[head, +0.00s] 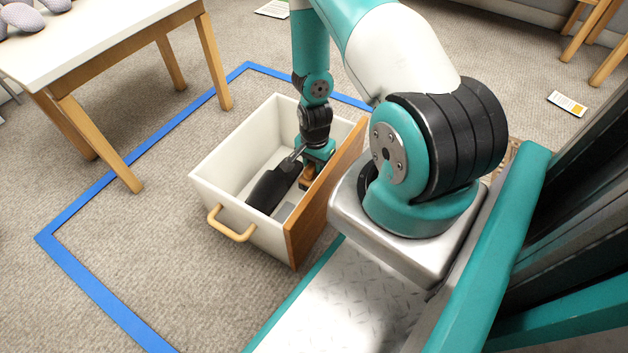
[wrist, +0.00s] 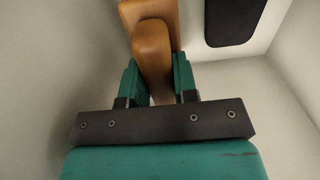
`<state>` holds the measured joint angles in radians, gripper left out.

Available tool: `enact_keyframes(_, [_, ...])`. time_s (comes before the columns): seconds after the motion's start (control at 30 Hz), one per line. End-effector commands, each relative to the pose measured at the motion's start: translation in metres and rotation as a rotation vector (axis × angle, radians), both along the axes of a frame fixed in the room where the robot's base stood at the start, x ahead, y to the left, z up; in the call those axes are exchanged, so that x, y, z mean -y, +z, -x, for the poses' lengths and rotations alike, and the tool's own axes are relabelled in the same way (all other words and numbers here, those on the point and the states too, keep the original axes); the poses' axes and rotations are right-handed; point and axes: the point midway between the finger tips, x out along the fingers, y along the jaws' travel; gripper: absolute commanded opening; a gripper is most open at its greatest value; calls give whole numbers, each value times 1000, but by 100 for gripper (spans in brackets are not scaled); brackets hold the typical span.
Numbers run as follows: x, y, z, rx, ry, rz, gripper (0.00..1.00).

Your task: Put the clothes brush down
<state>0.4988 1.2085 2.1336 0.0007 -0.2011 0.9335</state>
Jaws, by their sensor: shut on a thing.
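The clothes brush (wrist: 152,45) is orange-brown wood. My gripper (wrist: 156,75) is shut on it, with one teal finger on each side. In the head view my gripper (head: 313,163) points down inside the white crate (head: 228,168), near its wooden right side. The brush (head: 307,180) shows there as a small brown piece under the gripper, low in the crate. I cannot tell whether it touches the crate floor. Its far end runs out of the wrist view.
A black object (head: 270,188), perhaps a folded umbrella, lies in the crate left of the brush. Blue tape (head: 95,280) marks the carpet around the crate. A white-topped table (head: 110,40) stands at the upper left.

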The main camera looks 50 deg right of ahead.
Motion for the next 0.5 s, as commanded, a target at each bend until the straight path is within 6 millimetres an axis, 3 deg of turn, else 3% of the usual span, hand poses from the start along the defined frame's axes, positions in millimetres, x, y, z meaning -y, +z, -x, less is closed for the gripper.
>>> enact_keyframes(0.17, [0,-15,0,-1,1,-1,2])
enact_keyframes(0.37, [0,-47,0,-1,1,-1,2])
enact_keyframes(0.5, [0,-48,0,0,0,0,2])
